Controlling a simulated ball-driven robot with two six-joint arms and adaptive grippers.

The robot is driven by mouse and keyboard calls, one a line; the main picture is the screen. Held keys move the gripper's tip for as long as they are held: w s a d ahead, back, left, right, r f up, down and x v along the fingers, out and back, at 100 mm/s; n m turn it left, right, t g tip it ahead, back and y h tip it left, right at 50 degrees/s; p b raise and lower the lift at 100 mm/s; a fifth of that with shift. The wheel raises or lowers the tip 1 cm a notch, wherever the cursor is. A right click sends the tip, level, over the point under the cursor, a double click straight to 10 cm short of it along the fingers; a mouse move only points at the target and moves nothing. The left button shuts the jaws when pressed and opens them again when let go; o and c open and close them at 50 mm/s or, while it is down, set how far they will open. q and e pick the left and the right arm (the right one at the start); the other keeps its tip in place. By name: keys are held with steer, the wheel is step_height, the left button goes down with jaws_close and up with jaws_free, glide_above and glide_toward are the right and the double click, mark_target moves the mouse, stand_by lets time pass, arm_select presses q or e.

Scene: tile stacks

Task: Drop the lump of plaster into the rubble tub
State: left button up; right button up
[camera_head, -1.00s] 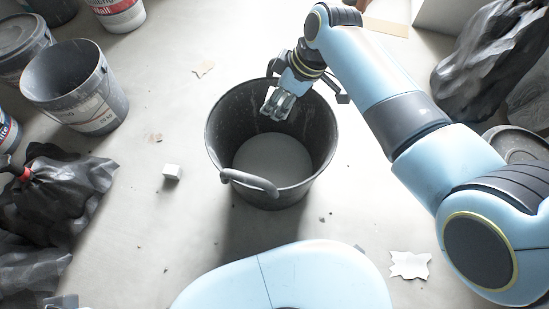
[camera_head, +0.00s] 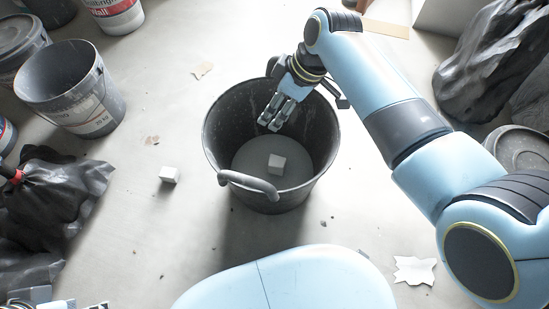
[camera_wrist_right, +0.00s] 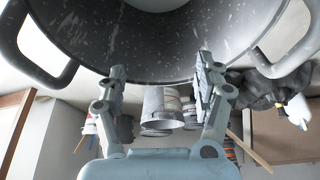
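The black rubble tub (camera_head: 221,150) stands on the floor in mid-view, its looped handle toward me. A pale cube-like lump of plaster (camera_head: 277,164) shows inside it, over the grey bottom; I cannot tell whether it rests there or is still falling. My right gripper (camera_head: 269,124) is over the tub's far part, above and apart from the lump. In the right wrist view its fingers (camera_wrist_right: 160,82) are spread with nothing between them, and the tub's speckled wall (camera_wrist_right: 160,55) fills the top. A small part of my left gripper (camera_head: 95,306) shows at the bottom left edge.
Another pale block (camera_head: 169,175) lies on the floor left of the tub. Buckets (camera_head: 85,105) and dark bags (camera_head: 60,195) stand at the left, more dark bags (camera_head: 490,65) at the right. Paper scraps (camera_head: 415,270) and crumbs lie on otherwise open floor.

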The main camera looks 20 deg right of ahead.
steer(key=v, duration=1.2)
steer(key=shift+f, duration=0.1)
